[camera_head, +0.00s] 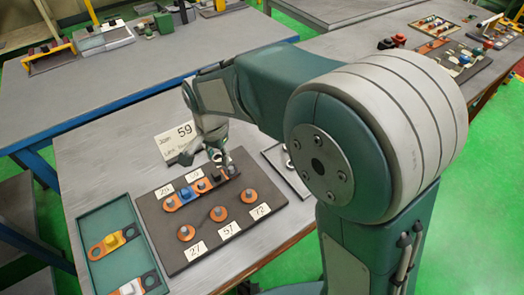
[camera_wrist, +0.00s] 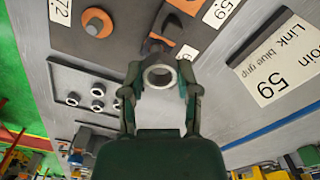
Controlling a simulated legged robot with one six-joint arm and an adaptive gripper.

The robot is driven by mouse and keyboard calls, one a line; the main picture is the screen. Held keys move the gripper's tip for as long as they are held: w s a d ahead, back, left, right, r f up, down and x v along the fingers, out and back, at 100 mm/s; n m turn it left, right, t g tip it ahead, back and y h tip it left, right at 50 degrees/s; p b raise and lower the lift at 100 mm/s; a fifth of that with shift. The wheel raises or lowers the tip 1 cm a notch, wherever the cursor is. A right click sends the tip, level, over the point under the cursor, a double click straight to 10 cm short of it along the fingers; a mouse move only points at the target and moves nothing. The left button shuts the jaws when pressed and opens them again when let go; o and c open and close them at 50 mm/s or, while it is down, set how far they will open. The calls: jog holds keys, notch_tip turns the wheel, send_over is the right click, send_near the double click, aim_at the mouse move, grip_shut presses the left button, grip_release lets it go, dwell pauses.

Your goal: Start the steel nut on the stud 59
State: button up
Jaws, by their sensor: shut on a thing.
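My gripper (camera_wrist: 160,82) is shut on a steel nut (camera_wrist: 159,76), a pale ring held between its two fingertips. In the head view my gripper (camera_head: 217,160) is over the upper right end of the dark stud board (camera_head: 208,240).
The board carries orange-based studs, including one by 72 (camera_wrist: 97,22), and a blue-topped link (camera_head: 186,193). A small tray of loose nuts (camera_wrist: 55,80) lies beside it. A green tray (camera_head: 115,222) holds yellow- and white-topped links. The 59 sign (camera_head: 180,138) stands behind.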

send_over(201, 184)
jog(key=shift+w+a+r, duration=0.1)
jog(key=shift+f, duration=3.25)
jog(key=shift+r, duration=0.1)
jog(key=shift+f, duration=0.85)
jog(key=m, duration=0.6)
jog(key=o, duration=1.1)
